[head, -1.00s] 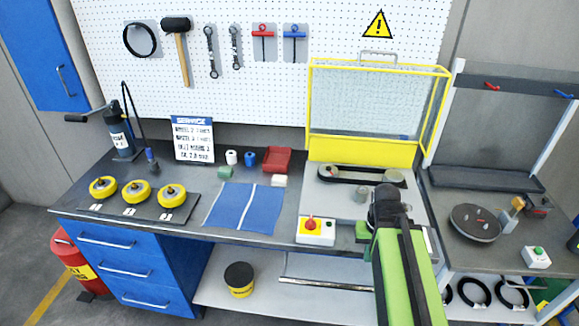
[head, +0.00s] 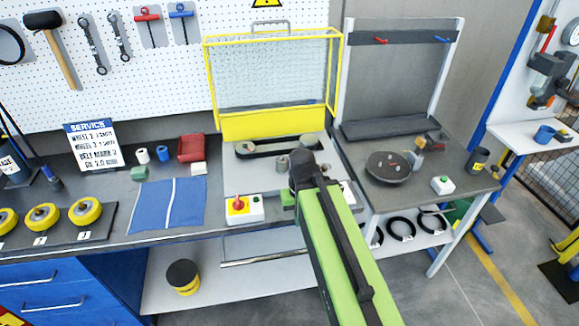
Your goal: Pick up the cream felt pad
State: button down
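A small cream-white block (head: 199,168), which looks like the cream felt pad, lies on the dark bench just in front of the red tray and by the top right corner of the blue mat. Nothing touches it from above. My green arm (head: 338,245) reaches from the lower right toward the grey machine plate, well to the right of the pad. My gripper cannot be made out; the arm's dark end joint hides that area.
Near the pad are a red tray (head: 191,148), a green block (head: 138,173), a blue roll (head: 162,154), a white roll (head: 143,156) and a blue mat (head: 165,205). A yellow-framed guard (head: 272,125) stands behind the belt. A switch box (head: 243,208) sits between mat and arm.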

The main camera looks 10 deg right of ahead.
aim_at(198, 168)
jog(key=u, duration=0.4)
jog(key=k, duration=0.15)
jog(key=u, duration=3.35)
jog(key=k, duration=1.25)
jog(key=z, duration=1.45)
jog(key=i, duration=1.35)
jog(key=u, duration=0.05)
